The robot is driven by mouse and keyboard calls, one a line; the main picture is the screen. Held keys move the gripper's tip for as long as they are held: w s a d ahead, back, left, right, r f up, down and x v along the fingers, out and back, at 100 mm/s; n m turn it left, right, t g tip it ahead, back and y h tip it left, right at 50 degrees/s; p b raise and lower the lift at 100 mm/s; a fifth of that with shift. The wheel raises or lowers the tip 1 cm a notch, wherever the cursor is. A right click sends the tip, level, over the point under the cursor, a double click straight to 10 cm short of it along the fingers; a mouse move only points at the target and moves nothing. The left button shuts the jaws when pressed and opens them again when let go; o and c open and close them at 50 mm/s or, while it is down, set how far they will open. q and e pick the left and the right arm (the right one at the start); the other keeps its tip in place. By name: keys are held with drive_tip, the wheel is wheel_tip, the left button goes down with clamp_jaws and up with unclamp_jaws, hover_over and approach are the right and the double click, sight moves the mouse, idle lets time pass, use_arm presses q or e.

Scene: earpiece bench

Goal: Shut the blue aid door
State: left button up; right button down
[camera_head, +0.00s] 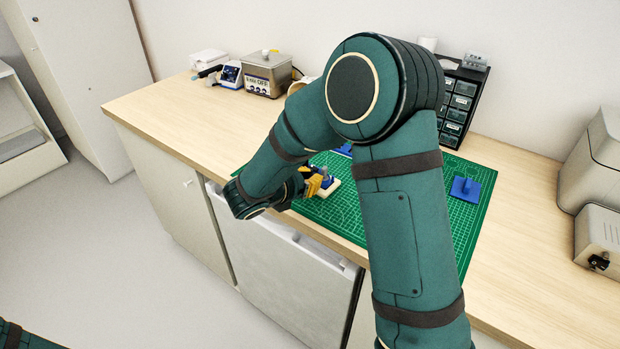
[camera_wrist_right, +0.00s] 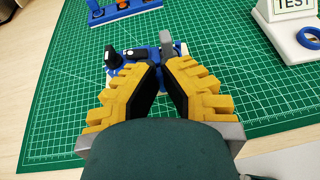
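The blue aid (camera_wrist_right: 127,72) sits on a pale block on the green mat, just beyond my right fingertips in the wrist view. Dark grey parts show on it, one standing upright by the fingertips (camera_wrist_right: 165,44). My fingers cover much of it, so I cannot tell how far its door is open. My right gripper (camera_wrist_right: 160,68) has yellow fingers with black pads; they lean together at the tips, with nothing clearly held. In the head view, the right gripper (camera_head: 316,184) is low over the mat's left part beside the aid (camera_head: 328,181). My left gripper is out of view.
The green mat (camera_head: 462,225) lies on the wooden bench. A blue stand (camera_head: 466,188) is on its right part. A blue rack (camera_wrist_right: 120,10), a white TEST stand (camera_wrist_right: 290,30) and a blue ring (camera_wrist_right: 309,38) surround the aid. A drawer cabinet (camera_head: 460,105) stands behind.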

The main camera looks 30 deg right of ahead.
drive_tip(key=shift+w+m+g+p, duration=0.35)
drive_tip(key=shift+m+g+p, duration=0.25)
drive_tip(key=shift+m+g, duration=0.15)
drive_tip(key=c, duration=1)
unclamp_jaws()
drive_tip(key=shift+d, duration=0.15)
drive_tip(key=v, duration=1.2)
drive_tip(key=shift+w+f, duration=0.1)
